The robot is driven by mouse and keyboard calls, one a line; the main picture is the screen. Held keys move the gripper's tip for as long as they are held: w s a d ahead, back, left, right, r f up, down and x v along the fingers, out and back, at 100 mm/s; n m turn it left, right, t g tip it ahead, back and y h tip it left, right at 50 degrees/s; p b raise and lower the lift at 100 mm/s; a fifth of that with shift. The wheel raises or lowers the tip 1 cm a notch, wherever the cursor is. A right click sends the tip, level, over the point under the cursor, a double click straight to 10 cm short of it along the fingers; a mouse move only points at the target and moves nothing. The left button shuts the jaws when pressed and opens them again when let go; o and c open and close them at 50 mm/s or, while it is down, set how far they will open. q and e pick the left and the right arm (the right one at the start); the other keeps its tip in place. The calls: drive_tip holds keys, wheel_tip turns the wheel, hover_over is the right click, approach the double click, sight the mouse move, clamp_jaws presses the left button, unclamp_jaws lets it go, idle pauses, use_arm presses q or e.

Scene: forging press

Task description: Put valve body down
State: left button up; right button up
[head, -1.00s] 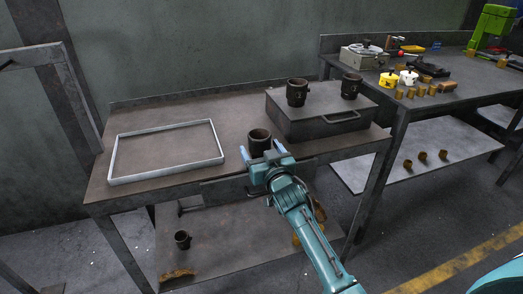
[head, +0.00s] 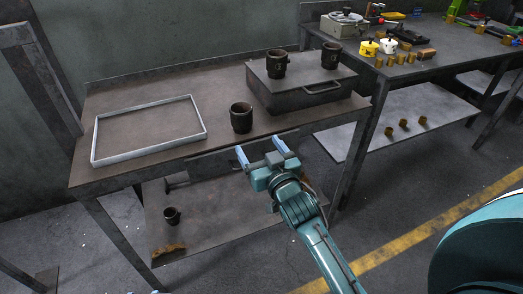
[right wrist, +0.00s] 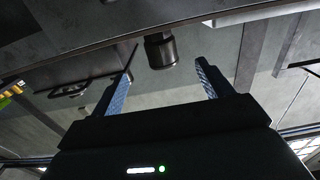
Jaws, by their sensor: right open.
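A dark valve body (head: 241,117) stands upright on the workbench top (head: 190,95), between the grey tray frame and the metal box. My right gripper (head: 262,150) is open and empty, in front of the bench edge and apart from the valve body. In the right wrist view the valve body (right wrist: 160,50) shows beyond and between the open fingers (right wrist: 162,85). Two similar dark valve bodies, a left one (head: 277,63) and a right one (head: 331,55), stand on the metal box.
The grey rectangular tray frame (head: 150,157) lies empty at the bench's left. The metal box (head: 300,95) with a handle fills the right end. A small dark part (head: 172,215) stands on the lower shelf. A second bench (head: 440,65) holds tools and small parts.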

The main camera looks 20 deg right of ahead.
drive_tip(key=s+a+f+g+y, duration=0.1)
drive_tip(key=s+a+f, duration=0.1)
drive_tip(key=s, duration=0.5)
drive_tip(key=s+a+f+n+g+y, duration=0.1)
drive_tip(key=s+f+g, duration=0.1)
drive_tip(key=s, duration=0.6)
drive_tip(key=s+a+f+g+y, duration=0.2)
drive_tip(key=s+f, duration=0.2)
drive_tip(key=s, duration=0.3)
drive_tip(key=shift+s+a+f+n, duration=0.2)
drive_tip(key=shift+s+a+n, duration=0.15)
drive_tip(key=shift+s+n, duration=0.05)
